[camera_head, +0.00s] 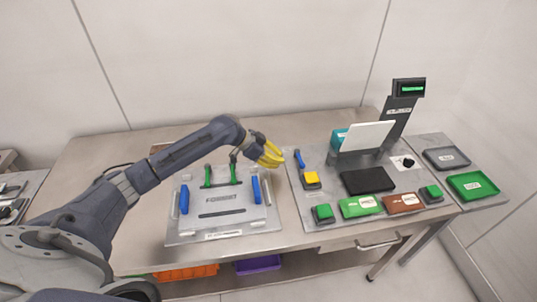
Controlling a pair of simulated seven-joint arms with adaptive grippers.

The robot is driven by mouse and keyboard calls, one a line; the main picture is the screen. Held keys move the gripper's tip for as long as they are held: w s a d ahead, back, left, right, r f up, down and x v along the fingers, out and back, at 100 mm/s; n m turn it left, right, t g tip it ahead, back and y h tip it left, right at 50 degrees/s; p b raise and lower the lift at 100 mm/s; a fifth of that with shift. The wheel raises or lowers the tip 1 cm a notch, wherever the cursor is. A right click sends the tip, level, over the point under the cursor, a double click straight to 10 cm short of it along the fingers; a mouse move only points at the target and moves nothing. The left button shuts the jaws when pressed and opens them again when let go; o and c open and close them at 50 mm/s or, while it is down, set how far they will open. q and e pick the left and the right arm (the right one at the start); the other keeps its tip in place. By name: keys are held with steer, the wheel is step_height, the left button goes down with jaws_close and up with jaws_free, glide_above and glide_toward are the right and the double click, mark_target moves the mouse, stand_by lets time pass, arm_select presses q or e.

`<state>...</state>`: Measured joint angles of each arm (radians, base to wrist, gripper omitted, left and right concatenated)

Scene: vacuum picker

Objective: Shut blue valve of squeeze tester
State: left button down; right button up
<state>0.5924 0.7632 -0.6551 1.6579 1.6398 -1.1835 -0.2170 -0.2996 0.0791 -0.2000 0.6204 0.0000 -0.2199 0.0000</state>
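The blue valve looks to be the small blue lever (299,158) at the back left corner of the right-hand grey plate, behind a yellow button (311,178). It leans slightly; I cannot tell whether it stands open or shut. My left gripper (272,156), with yellow fingers, hangs just left of the lever, with a small gap between them in the picture. Its fingers look close together, but their opening is not clear. I see nothing held in it. My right gripper is not in view.
A left-hand plate (187,233) carries a grey device with blue and green handles, under my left arm. Right of the lever are a black pad (368,181), a white panel (367,136), green and brown packets and a display (409,88). Grey and green trays (476,186) stand far right.

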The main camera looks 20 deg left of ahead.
mark_target(292, 167)
arm_select(q)
steer(key=w+d+f, duration=0.1)
steer(key=d, duration=0.1)
steer(key=shift+w+d+f, duration=0.35)
steer(key=shift+w+d, duration=0.05)
steer(key=shift+w+d+f, duration=0.25)
steer(key=shift+w+d, duration=0.3)
steer(key=shift+d, duration=0.25)
steer(key=shift+d, duration=0.2)
